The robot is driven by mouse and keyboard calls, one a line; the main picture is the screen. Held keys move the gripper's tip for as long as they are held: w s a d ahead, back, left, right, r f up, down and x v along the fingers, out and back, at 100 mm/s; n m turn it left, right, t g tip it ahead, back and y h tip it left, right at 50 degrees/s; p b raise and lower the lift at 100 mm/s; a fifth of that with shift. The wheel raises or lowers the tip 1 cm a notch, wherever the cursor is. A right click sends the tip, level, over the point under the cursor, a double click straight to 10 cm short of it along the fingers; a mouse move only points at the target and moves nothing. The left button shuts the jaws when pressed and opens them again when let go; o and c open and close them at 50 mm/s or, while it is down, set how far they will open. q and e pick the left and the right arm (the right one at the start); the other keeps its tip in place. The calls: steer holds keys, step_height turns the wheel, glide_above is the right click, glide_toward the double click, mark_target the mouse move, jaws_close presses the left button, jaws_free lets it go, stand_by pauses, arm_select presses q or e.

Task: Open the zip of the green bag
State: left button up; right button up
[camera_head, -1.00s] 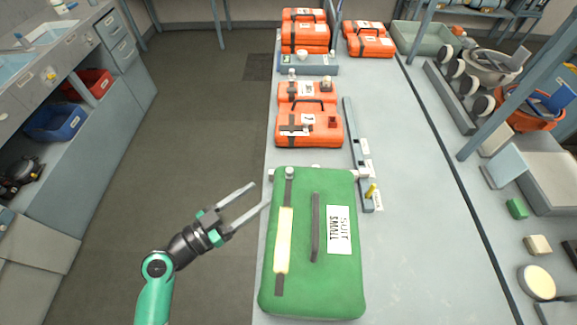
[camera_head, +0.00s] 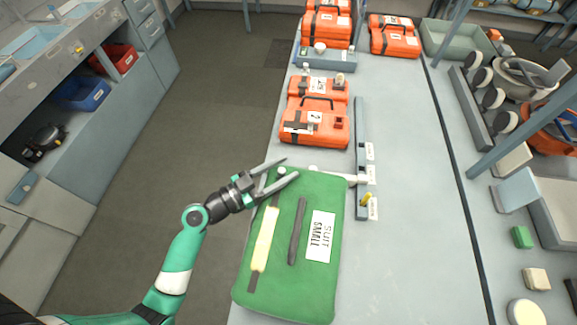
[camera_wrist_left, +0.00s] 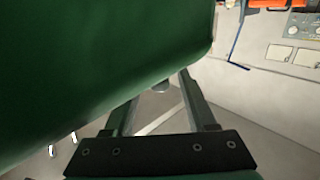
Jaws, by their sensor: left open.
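The green bag (camera_head: 280,283) lies flat on the table, with a "SUIT SMALL" label (camera_head: 320,237), a dark strap handle (camera_head: 297,232) and a pale yellow strip (camera_head: 264,240). A white zip edge (camera_head: 335,175) runs along its far end. My left gripper (camera_head: 291,167) is open at the bag's far left corner. A small pale round knob (camera_head: 282,171) shows between its fingers; I cannot tell whether they touch it. In the left wrist view, the bag (camera_wrist_left: 90,60) hides part of one finger, and a small grey knob (camera_wrist_left: 162,86) sits between the fingers. My right gripper is not in view.
Orange bags (camera_head: 314,122) lie beyond the green bag, with more orange cases (camera_head: 327,25) farther back. A narrow grey rail (camera_head: 360,150) with labels and a yellow peg (camera_head: 367,199) lies at the right. The table right of it is clear up to a dark line.

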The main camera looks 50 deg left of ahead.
arm_select(q)
steer(key=shift+s, duration=0.1)
steer(key=shift+c, duration=0.2)
jaws_close()
stand_by(1.0)
